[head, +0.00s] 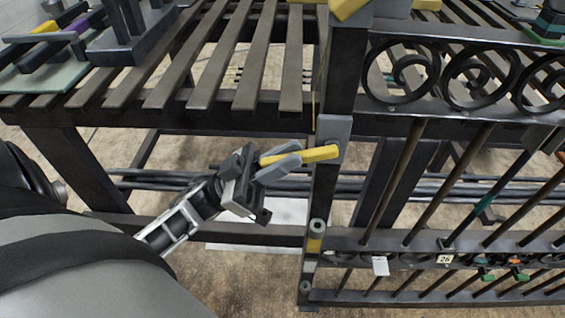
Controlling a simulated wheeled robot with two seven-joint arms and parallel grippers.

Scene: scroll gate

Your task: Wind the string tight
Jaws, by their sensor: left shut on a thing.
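A yellow bar-like handle (318,154) sticks out to the left from a grey plate (334,129) on the dark gate post (323,190). My left gripper (279,165) comes in from the lower left, and its grey fingers are shut on the left part of the handle, hiding some of it. A thin yellowish line that looks like the string (314,100) runs down beside the post's left side, above the plate. I cannot tell how taut it is or where its lower end goes. My right gripper is not in view.
The dark iron gate (450,105) with scrolls and slanted bars takes up the right. A pale sheet (270,232) lies under the bench. The floor around my left arm looks open.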

